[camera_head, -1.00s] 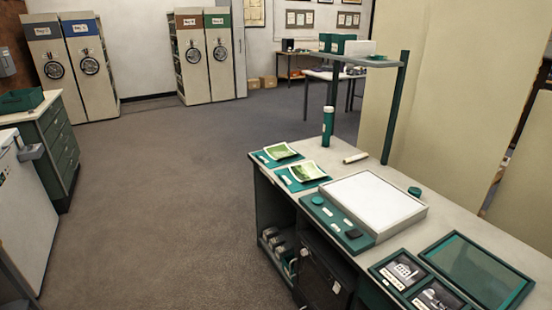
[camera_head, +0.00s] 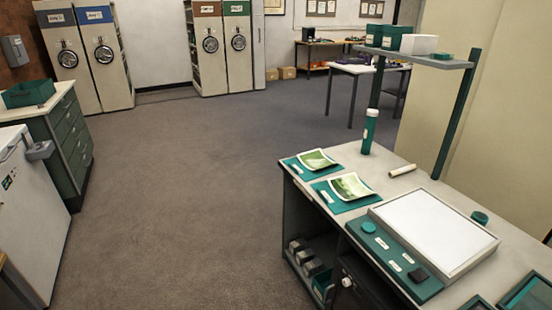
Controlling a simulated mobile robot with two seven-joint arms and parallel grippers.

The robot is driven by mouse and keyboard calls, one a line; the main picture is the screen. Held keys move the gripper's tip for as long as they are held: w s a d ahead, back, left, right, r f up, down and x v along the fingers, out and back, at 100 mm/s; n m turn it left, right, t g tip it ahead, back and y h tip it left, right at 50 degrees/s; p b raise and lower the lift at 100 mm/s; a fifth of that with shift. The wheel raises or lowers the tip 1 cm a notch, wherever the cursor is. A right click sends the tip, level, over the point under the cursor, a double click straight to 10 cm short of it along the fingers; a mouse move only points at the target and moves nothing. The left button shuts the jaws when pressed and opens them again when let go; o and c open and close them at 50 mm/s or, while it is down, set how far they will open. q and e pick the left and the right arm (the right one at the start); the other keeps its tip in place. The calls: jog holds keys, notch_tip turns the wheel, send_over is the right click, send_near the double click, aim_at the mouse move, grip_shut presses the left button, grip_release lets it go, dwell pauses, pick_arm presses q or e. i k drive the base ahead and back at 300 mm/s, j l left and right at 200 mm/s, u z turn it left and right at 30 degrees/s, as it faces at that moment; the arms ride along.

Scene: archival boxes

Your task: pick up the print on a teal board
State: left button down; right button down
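Two green-and-white prints lie on teal boards at the far left end of the workbench (camera_head: 407,165). The farther print (camera_head: 317,159) lies on its teal board (camera_head: 293,164). The nearer print (camera_head: 350,186) lies on a second teal board (camera_head: 326,197). Both prints look slightly curled. Neither of my grippers is in view.
A white light panel (camera_head: 437,230) and a teal tool strip (camera_head: 392,262) take up the bench's middle. A green cylinder (camera_head: 370,131) and a rolled tube (camera_head: 403,170) stand and lie behind the prints. A raised shelf (camera_head: 425,59) overhangs the back. Open carpet (camera_head: 200,200) lies left.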

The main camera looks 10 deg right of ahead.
aim_at(312, 164)
jog(key=i+j+u, duration=0.1)
jog(key=i+u, duration=0.3)
jog(key=i, duration=0.95)
jog(key=i+z, duration=0.35)
jog(key=i+j+z, duration=0.15)
jog(key=z, duration=0.2)
jog(key=i+j+z, duration=0.5)
jog(key=z, duration=0.2)
jog(key=i+j+z, duration=0.15)
jog(key=z, duration=0.2)
jog(key=i+j+z, duration=0.1)
jog(key=z, duration=0.25)
jog(key=i+j+z, duration=0.1)
jog(key=j+z, duration=0.7)
jog(key=j, duration=0.2)
